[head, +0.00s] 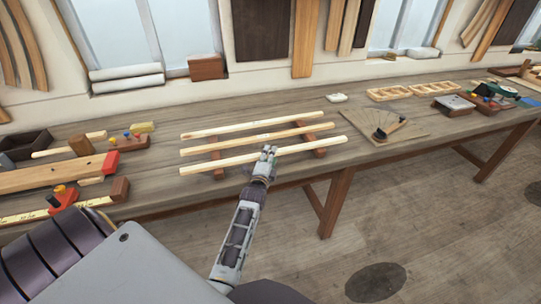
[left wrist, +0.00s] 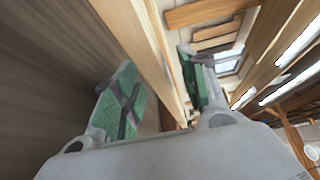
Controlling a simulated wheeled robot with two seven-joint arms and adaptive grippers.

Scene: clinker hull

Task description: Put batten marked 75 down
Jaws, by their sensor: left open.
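Three pale battens lie side by side across two reddish-brown bearers (head: 217,155) on the workbench: a back batten (head: 240,127), a middle batten (head: 250,138) and a front batten (head: 218,163). No number can be read on any of them, so I cannot tell which is marked 75. My left gripper (head: 268,153) is at the front batten, near its middle, and hides a short part of it. In the left wrist view the green-padded fingers (left wrist: 157,68) stand apart, with a long pale piece of wood (left wrist: 150,45) running between them. The front batten appears to rest on the bearers.
To the left are a dark tray (head: 25,143), a thick timber (head: 55,176) and a yellow rule (head: 50,215). To the right are a thin board (head: 375,126) with a dark tool and several wooden frames (head: 388,93). The bench front edge lies close below the bearers.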

